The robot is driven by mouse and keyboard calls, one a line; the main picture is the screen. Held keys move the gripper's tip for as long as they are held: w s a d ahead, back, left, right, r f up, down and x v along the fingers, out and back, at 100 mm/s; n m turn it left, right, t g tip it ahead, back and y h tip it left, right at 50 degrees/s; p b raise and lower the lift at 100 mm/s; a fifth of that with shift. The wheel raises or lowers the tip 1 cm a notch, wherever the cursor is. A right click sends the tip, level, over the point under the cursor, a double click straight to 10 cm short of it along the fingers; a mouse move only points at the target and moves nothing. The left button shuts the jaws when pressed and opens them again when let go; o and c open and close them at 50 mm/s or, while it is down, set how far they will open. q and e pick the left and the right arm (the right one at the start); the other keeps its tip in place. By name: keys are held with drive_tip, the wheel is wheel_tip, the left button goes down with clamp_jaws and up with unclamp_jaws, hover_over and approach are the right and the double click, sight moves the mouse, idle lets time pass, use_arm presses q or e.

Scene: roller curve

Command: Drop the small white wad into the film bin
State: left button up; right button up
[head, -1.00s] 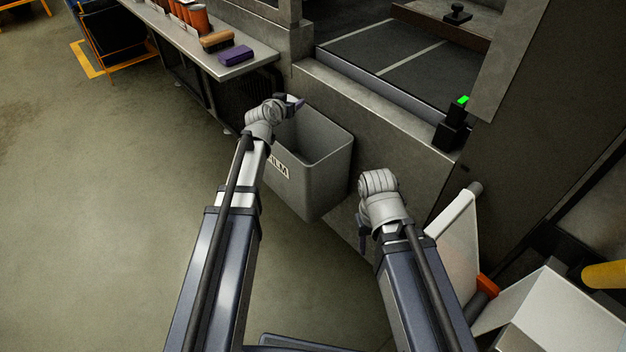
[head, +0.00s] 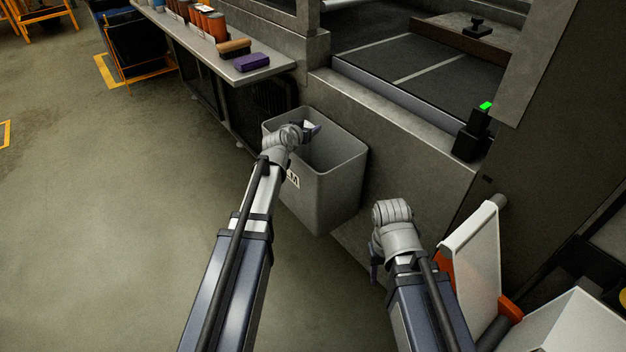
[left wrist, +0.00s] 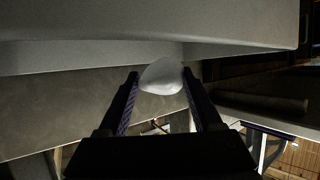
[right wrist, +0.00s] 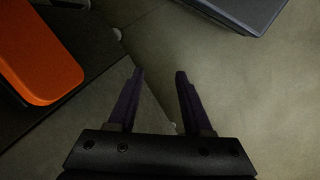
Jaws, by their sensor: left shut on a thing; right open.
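The small white wad (left wrist: 162,77) is between the fingertips of my left gripper (left wrist: 160,85) in the left wrist view, and the gripper is shut on it. In the head view my left gripper (head: 312,130) is over the film bin (head: 335,190), a grey open-topped bin with a partly covered label on its front. The wad is hard to make out in the head view. My right gripper (right wrist: 158,75) is open and empty in the right wrist view. In the head view it is mostly hidden behind its wrist, right of the bin.
A shelf (head: 270,70) with a purple block (head: 252,62), a brush (head: 233,47) and several orange cans stands behind the bin at left. A grey machine wall (head: 410,150) rises behind and right of the bin. White panels with orange parts stand at right.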

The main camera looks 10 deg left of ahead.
use_arm(q)
drive_tip(key=shift+f, duration=0.35)
use_arm(e)
drive_tip(key=shift+f, duration=0.3)
use_arm(q)
drive_tip(key=o, duration=1.4)
drive_tip(key=shift+c, duration=0.2)
drive_tip(key=shift+r, duration=0.1)
drive_tip(key=p+v, duration=0.3)
drive_tip(key=v, duration=0.4)
drive_tip(key=shift+s, duration=0.4)
use_arm(e)
wheel_tip(320, 180, up, 3)
drive_tip(key=shift+f, duration=0.1)
